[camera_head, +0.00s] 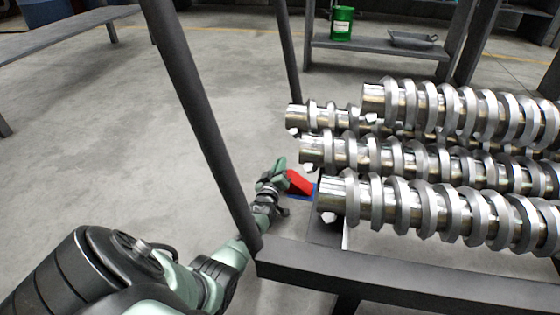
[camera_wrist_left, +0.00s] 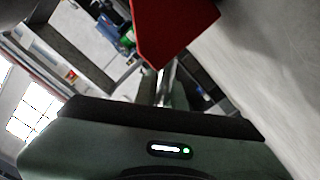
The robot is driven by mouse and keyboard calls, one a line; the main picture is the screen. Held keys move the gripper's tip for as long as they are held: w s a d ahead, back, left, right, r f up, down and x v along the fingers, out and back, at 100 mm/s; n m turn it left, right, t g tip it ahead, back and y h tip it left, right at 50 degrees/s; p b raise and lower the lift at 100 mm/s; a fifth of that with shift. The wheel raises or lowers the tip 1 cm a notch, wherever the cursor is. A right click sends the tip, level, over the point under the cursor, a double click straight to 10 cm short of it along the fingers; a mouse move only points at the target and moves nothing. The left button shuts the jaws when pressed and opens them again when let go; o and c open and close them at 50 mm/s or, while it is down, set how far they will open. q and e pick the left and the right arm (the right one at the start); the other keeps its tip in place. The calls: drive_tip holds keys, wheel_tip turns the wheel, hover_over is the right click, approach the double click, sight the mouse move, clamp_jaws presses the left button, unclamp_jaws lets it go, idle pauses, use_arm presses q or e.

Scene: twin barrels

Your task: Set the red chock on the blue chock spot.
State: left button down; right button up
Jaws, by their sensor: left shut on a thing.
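The red chock (camera_head: 299,183) is at my left gripper (camera_head: 282,184), just left of the metal screw shafts in the head view. My left gripper is shut on it. In the left wrist view the red chock (camera_wrist_left: 172,28) fills the top middle, close to the camera. A small patch of the blue chock spot (camera_head: 314,191) shows right beside and under the red chock; the rest is hidden. I cannot tell whether the chock touches the blue spot. My right gripper is not in view.
Several shiny screw shafts (camera_head: 430,205) lie on a dark metal rack (camera_head: 400,277), close to the right of my left gripper. A dark post (camera_head: 200,110) rises left of my gripper. A green can (camera_head: 342,23) stands on a back shelf.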

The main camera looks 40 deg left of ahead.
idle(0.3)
use_arm(q)
drive_tip(key=c, duration=1.4)
unclamp_jaws()
drive_tip(key=shift+f, duration=0.15)
drive_tip(key=p+v, duration=0.1)
drive_tip(key=v, duration=0.1)
drive_tip(key=p+v, duration=0.4)
drive_tip(key=shift+s+d+r, duration=0.1)
drive_tip(key=shift+s+r, duration=0.15)
drive_tip(key=shift+r, duration=0.05)
drive_tip(key=shift+s+d+f+p, duration=0.2)
drive_tip(key=shift+s+d+p, duration=0.15)
drive_tip(key=shift+s+p, duration=0.15)
